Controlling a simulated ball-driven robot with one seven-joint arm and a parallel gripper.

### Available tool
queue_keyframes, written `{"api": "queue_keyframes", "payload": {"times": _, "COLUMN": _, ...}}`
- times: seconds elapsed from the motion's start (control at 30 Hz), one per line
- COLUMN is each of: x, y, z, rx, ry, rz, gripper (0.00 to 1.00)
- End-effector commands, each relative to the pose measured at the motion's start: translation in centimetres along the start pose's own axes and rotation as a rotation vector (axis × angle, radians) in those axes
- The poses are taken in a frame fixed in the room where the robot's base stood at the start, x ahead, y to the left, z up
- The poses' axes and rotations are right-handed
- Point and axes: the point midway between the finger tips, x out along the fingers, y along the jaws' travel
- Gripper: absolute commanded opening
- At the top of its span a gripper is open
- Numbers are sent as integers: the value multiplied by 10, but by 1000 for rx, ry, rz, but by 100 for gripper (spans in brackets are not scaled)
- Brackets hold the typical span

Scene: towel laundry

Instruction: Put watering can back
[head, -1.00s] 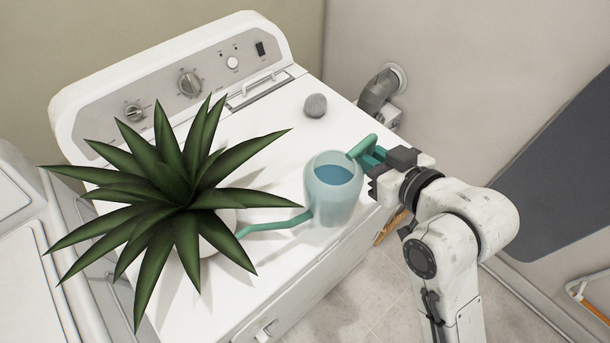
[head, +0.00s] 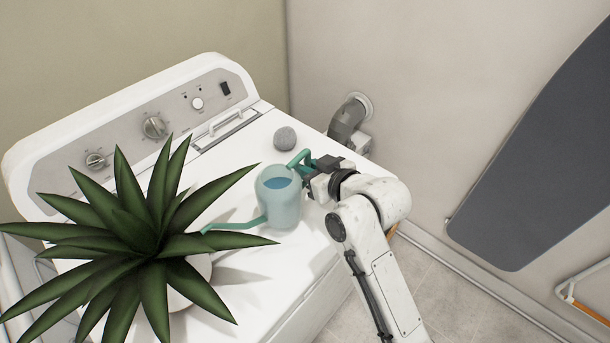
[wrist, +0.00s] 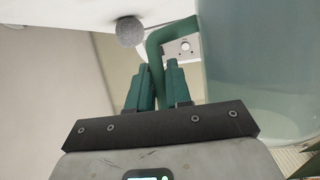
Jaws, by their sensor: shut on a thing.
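The watering can (head: 280,203) is a pale translucent blue-green vessel with blue water inside. Its green spout points left toward the plant, and its green handle is on the right side. My gripper (head: 305,166) is shut on the handle. In the wrist view the green fingers (wrist: 160,88) close around the handle (wrist: 154,50), and the can's body (wrist: 262,70) fills the right side. The can is upright over the right part of the white machine's top. I cannot tell whether its base touches the top.
A spiky potted plant (head: 150,235) stands left of the can on the white machine (head: 250,150). A grey ball (head: 285,139) lies behind the can and also shows in the wrist view (wrist: 130,31). A wall pipe (head: 347,122) is behind right. A dark ironing board (head: 535,160) leans at right.

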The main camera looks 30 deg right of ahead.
Motion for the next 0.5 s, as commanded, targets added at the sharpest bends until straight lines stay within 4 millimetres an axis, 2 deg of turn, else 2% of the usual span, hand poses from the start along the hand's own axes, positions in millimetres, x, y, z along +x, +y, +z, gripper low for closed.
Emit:
{"api": "queue_keyframes", "payload": {"times": 0.23, "x": 19, "y": 3, "z": 8, "rx": 0, "ry": 2, "rz": 0, "gripper": 0}}
{"api": "queue_keyframes", "payload": {"times": 0.4, "x": 27, "y": 3, "z": 30, "rx": 1, "ry": 0, "rz": 0, "gripper": 0}}
{"api": "queue_keyframes", "payload": {"times": 0.5, "x": 29, "y": 3, "z": 35, "rx": 1, "ry": 3, "rz": 1, "gripper": 0}}
